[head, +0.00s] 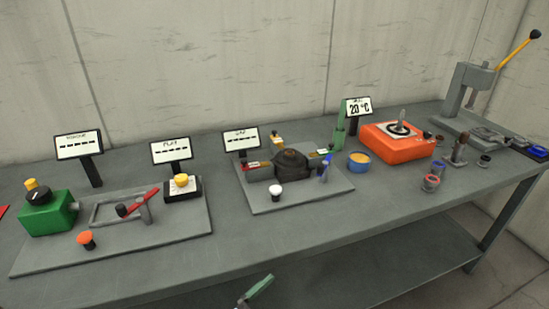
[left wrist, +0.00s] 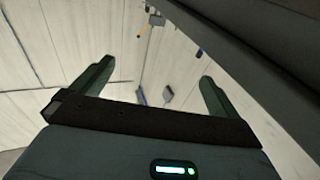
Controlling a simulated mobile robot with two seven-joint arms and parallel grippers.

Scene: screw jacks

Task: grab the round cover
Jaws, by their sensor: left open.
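A dark, round, cover-like piece (head: 290,163) sits in the middle of a grey base plate (head: 310,199) at the centre of the bench. I take it for the round cover. My left gripper (left wrist: 155,72) shows in the left wrist view with its two green fingers wide apart and nothing between them. Green finger parts (head: 257,290) also show at the bottom of the head view, in front of the bench and well apart from the cover. They look like the left gripper's. My right gripper is not in view.
Around the cover stand a white-topped knob (head: 275,190), a blue lever (head: 326,168) and a sign (head: 242,139). An orange box (head: 398,142) and a blue bowl (head: 359,162) are to the right. A green box (head: 48,214) is at left. The bench's front strip (head: 300,238) is clear.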

